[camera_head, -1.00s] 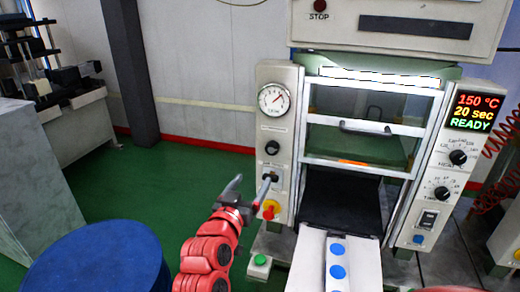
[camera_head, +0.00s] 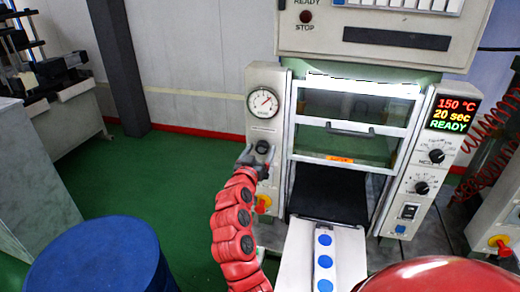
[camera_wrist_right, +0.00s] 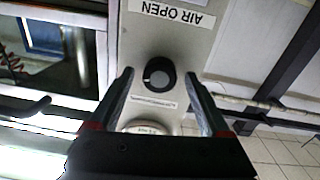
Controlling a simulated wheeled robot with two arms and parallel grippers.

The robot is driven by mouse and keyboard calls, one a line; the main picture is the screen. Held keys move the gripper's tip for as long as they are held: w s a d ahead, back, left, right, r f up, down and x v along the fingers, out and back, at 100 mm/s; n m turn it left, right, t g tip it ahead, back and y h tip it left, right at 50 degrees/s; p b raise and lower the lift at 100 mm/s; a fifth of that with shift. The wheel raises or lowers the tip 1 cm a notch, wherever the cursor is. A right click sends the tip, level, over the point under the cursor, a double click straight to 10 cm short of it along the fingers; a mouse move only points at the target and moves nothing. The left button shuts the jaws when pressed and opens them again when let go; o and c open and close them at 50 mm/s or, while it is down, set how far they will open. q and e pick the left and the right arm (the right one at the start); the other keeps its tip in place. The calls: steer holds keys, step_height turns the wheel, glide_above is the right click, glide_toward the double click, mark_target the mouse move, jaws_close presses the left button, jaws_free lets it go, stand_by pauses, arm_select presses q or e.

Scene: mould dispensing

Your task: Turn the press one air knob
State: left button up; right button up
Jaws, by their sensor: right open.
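The press one air knob (camera_head: 263,147) is a small round black knob on the pale left panel of the press, below the pressure gauge (camera_head: 261,102). In the right wrist view the black knob (camera_wrist_right: 159,74) sits between the two spread fingers, beside an upside-down "AIR OPEN" label (camera_wrist_right: 172,14). My right gripper (camera_head: 252,156) is open at the knob in the head view; it also shows in the wrist view (camera_wrist_right: 160,95). Gaps show between the knob and both fingers there. The gripper hides part of the panel below the knob. My left gripper is not in view.
A white tray holding blue discs (camera_head: 298,262) extends in front. A blue drum (camera_head: 95,262) stands at lower left, with open green floor behind it.

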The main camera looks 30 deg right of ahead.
jaws_close()
stand_by(0.4)
steer(key=shift+n, duration=0.4)
steer(key=shift+a+n+b, duration=0.1)
steer(key=shift+n+b, duration=0.7)
steer(key=shift+n, duration=3.2)
